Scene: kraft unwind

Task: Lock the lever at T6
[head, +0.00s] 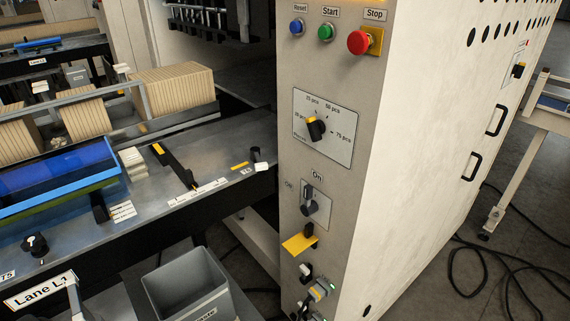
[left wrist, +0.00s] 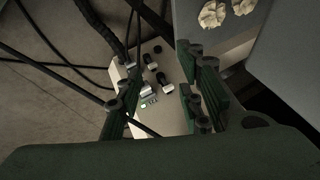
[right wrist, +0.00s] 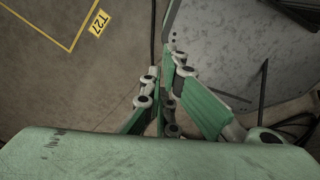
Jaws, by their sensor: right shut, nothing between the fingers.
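No label that I can read as T6 shows in any view. In the head view, a T5 label (head: 8,275) is at the left edge, below a black knob (head: 35,245) on the grey machine deck. A small lever with a white end (head: 259,160) stands at the deck's right end, by a small label too small to read. Neither gripper shows in the head view. My left gripper (left wrist: 160,75) is open and empty in the left wrist view, over a pale panel with dark knobs (left wrist: 165,84). My right gripper (right wrist: 160,88) is shut and empty above the floor.
A control cabinet (head: 330,190) stands right of the deck with Reset, Start and Stop buttons, a dial and an On/Off switch. A grey waste bin (head: 188,285) is below the deck. Cables (head: 480,265) lie on the floor at right.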

